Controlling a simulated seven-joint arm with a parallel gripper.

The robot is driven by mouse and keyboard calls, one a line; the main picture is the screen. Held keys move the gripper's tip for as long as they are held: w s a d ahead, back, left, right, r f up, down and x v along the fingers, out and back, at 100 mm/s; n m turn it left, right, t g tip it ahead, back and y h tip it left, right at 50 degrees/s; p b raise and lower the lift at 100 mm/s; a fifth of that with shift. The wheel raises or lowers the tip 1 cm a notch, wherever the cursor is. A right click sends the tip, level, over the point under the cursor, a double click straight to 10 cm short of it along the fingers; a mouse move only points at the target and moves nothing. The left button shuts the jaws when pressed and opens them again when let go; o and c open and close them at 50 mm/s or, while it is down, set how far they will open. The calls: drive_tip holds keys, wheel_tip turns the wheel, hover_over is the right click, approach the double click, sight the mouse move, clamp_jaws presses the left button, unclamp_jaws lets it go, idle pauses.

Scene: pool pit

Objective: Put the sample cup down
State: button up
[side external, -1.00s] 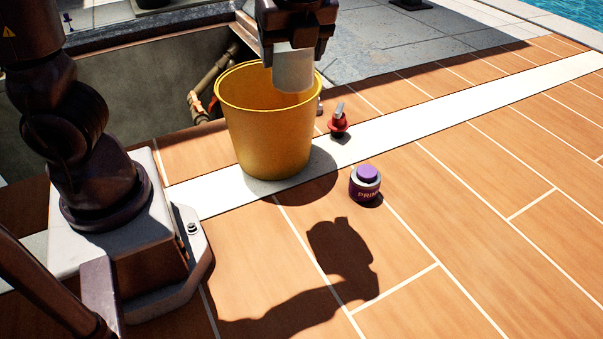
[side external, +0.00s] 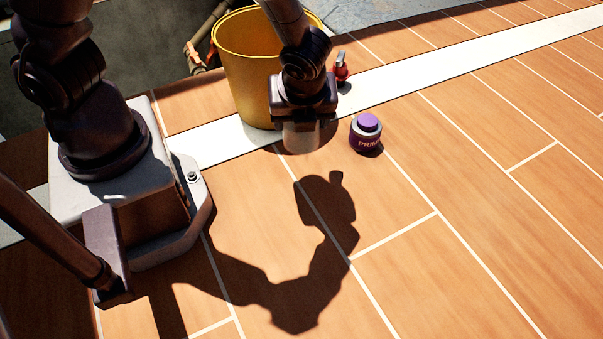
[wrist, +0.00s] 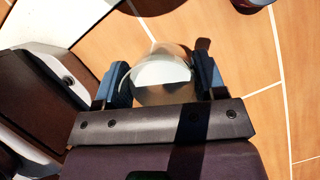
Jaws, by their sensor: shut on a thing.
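My gripper (side external: 302,117) is shut on the sample cup (side external: 300,138), a pale, translucent cup. In the side view it hangs in front of the yellow bucket, over the tiled deck by the white strip. I cannot tell for certain whether its base touches the tiles. In the wrist view the cup (wrist: 160,78) sits between the two blue fingers (wrist: 163,85), and its round rim and pale inside show. In the side view the fingers hide part of the cup.
The yellow bucket (side external: 243,85) stands just behind my gripper. A purple-capped PRIME pot (side external: 366,135) stands to the right, and a small red item with a grey handle (side external: 341,68) behind it. Open tiles (side external: 450,220) lie to the front and right. A pit (side external: 130,50) opens behind.

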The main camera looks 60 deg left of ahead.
drive_tip(key=shift+f, duration=4.8)
drive_tip(key=shift+f, duration=0.15)
drive_tip(key=o, duration=1)
